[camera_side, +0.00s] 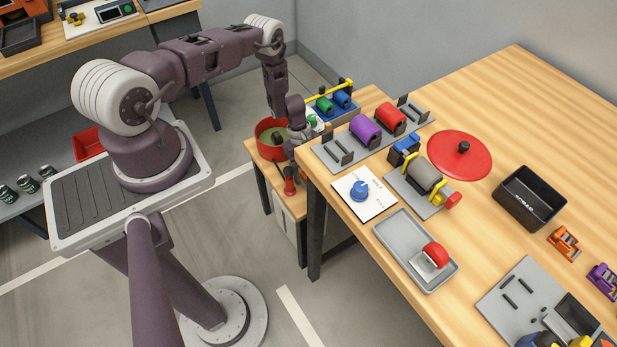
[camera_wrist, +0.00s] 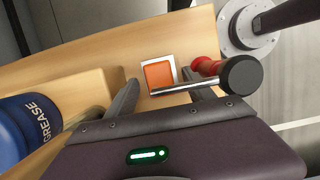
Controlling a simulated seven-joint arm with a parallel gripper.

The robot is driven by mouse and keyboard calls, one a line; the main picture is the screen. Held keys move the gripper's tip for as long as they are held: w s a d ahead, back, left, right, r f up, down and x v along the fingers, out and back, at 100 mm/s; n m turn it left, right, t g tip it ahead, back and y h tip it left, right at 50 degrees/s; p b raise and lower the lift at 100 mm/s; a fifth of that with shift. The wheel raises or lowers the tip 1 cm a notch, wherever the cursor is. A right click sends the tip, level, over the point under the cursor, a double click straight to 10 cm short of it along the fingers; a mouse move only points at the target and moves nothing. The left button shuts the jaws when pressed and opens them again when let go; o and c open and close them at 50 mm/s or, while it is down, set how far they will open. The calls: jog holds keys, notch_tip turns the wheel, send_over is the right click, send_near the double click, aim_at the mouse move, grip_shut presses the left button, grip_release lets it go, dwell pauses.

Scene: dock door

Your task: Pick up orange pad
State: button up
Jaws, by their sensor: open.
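The orange pad (camera_wrist: 159,74) is a small flat square in a pale square frame on a wooden surface in the wrist view. I cannot make it out in the side view. My gripper (camera_wrist: 160,80) is open and empty, with one dark finger on each side of the pad in the picture. I cannot tell how high the fingertips are above it. In the side view my gripper (camera_side: 291,152) points down over the small wooden stand (camera_side: 293,204) beside the large table.
A blue grease can (camera_wrist: 22,130) is at left. A red round container (camera_side: 268,128) stands by the gripper. The large table's edge (camera_side: 340,218) is close at right.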

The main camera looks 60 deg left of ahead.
jog(key=shift+d+f, duration=0.1)
jog(key=shift+f, duration=0.35)
grip_shut()
jog(key=shift+r, duration=0.25)
jog(key=a, duration=0.1)
jog(key=s+a+r, duration=0.1)
jog(key=a, duration=0.2)
jog(key=shift+s+r, duration=0.2)
jog(key=shift+s, duration=0.1)
notch_tip(320, 180, up, 13)
jog(key=shift+d, duration=0.15)
jog(key=c, duration=0.6)
grip_release()
jog(key=shift+r, duration=0.1)
jog(key=c, duration=0.7)
